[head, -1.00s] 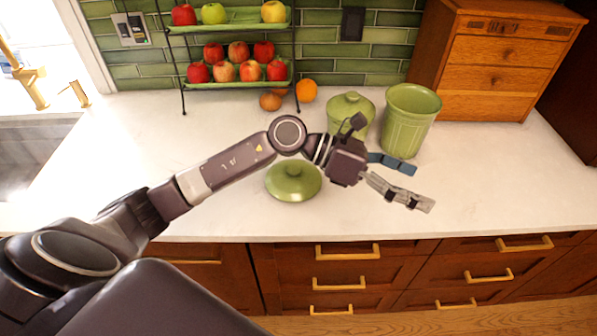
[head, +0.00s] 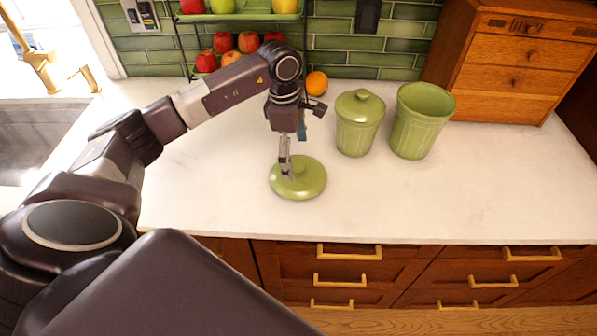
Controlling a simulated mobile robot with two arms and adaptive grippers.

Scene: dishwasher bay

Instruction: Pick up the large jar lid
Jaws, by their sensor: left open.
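The large jar lid (head: 306,186) is a round green lid with a knob, lying on the white counter near its front edge. My left gripper (head: 288,172) points down at the lid, with its fingertips at the knob. It is open; one finger hides part of the knob, and I cannot tell whether it touches. A lidded green jar (head: 357,130) stands behind and to the right of the lid. A larger green jar (head: 420,120) without a lid stands right of it. My right gripper is not in view.
A wooden drawer cabinet (head: 508,75) stands at the back right. A fruit rack with apples (head: 248,42) stands at the back, with an orange (head: 317,83) beside it. A sink (head: 35,135) is at the left. The counter's right front (head: 480,195) is clear.

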